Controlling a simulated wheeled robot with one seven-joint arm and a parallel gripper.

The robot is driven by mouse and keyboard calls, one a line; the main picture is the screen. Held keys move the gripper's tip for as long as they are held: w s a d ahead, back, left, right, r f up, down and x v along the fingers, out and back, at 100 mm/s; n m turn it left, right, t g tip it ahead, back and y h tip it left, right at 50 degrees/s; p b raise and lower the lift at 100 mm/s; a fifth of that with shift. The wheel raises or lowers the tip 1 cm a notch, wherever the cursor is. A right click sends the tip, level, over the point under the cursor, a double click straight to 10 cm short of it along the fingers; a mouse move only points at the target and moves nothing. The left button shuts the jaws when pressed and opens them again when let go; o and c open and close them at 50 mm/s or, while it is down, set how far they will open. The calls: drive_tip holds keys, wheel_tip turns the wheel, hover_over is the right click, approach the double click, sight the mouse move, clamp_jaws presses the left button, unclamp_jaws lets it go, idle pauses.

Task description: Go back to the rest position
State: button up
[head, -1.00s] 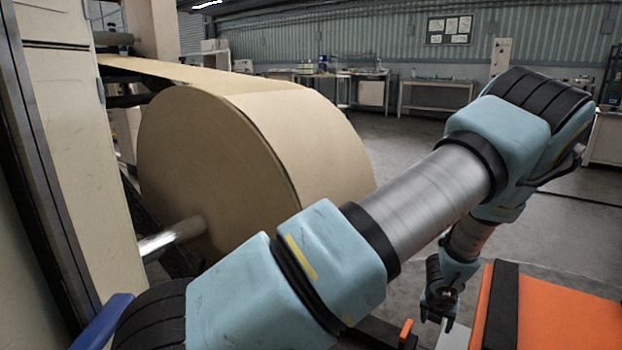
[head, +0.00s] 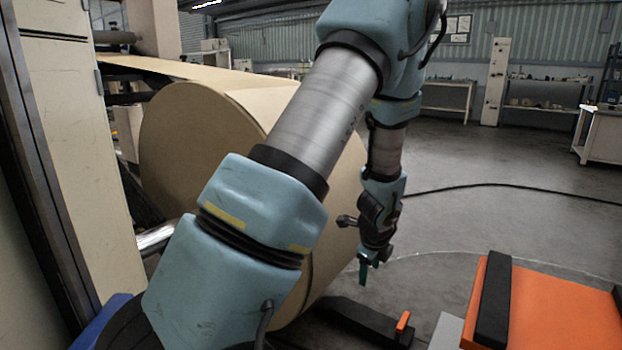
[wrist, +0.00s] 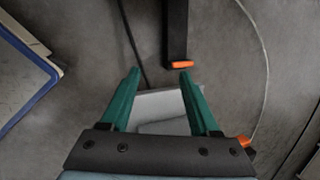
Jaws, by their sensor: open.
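My gripper (head: 364,272) hangs pointing down in front of the right side of the large kraft paper roll (head: 190,165), to the left of the orange box. In the wrist view my gripper (wrist: 160,72) shows two green fingers spread apart with nothing between their tips. A gap to the grey floor shows below it. My arm crosses the middle of the head view and hides part of the roll.
A black bar with an orange end (head: 403,322) lies low in front; its orange end also shows in the wrist view (wrist: 182,65). A grey plate (head: 447,331) adjoins the orange box (head: 560,310). A cable (head: 480,186) crosses otherwise open floor at right.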

drive_tip(key=s+a+r+n+g, duration=0.1)
drive_tip(key=s+a+r+n, duration=0.55)
drive_tip(key=a+n, duration=0.55)
drive_tip(key=s+a+r+n+g, duration=0.1)
drive_tip(key=s+a+r+n, duration=0.7)
drive_tip(key=n, duration=0.5)
wheel_tip(320, 180, up, 35)
drive_tip(key=w+a+p, duration=0.1)
drive_tip(key=p, duration=3.5)
drive_tip(key=shift+w+a+r+p, duration=0.15)
drive_tip(key=shift+w+p, duration=0.2)
